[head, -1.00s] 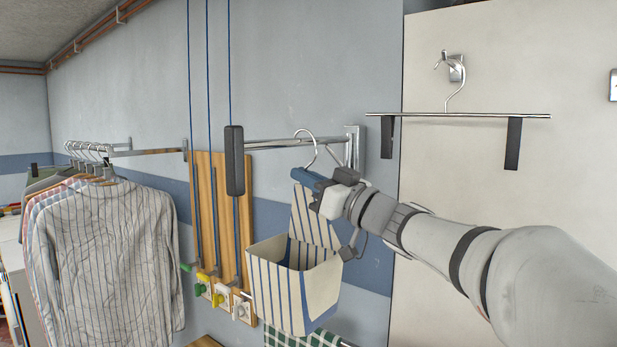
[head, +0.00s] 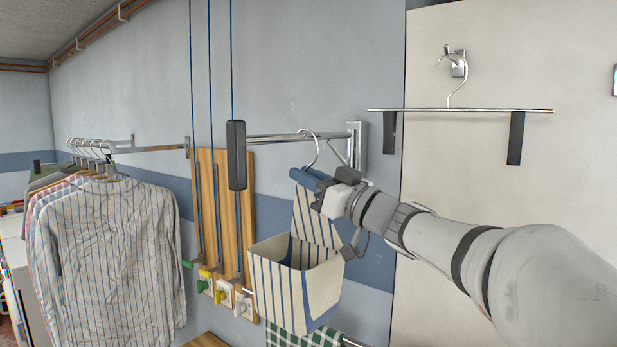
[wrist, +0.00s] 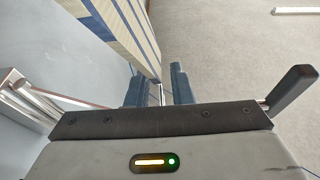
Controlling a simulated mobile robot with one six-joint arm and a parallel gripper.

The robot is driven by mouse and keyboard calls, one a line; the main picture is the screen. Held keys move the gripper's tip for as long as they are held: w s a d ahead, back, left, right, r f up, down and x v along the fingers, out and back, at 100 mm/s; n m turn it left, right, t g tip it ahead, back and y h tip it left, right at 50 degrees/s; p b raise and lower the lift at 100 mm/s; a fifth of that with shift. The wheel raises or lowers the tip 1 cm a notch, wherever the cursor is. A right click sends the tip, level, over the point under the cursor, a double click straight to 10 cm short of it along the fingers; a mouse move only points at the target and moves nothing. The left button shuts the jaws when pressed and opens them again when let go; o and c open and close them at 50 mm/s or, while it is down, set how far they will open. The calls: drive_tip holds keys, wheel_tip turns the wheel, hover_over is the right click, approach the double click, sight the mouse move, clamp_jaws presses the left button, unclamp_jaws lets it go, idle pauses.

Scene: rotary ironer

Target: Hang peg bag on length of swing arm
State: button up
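The peg bag (head: 295,284) is cream with dark blue stripes and has an open box-like pocket. It hangs below my gripper (head: 308,180) in the head view. In the wrist view my blue fingers (wrist: 157,90) sit around the hook's stem at the top of the striped bag (wrist: 112,25).
Striped shirts (head: 105,250) hang on a rail at the left. Blue cords run down past a wooden board (head: 234,215) with coloured cleats. A trouser hanger (head: 460,109) hangs on a hook on the pale panel at the right. Green checked cloth (head: 290,339) is below the bag.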

drive_tip(key=shift+o, duration=0.9)
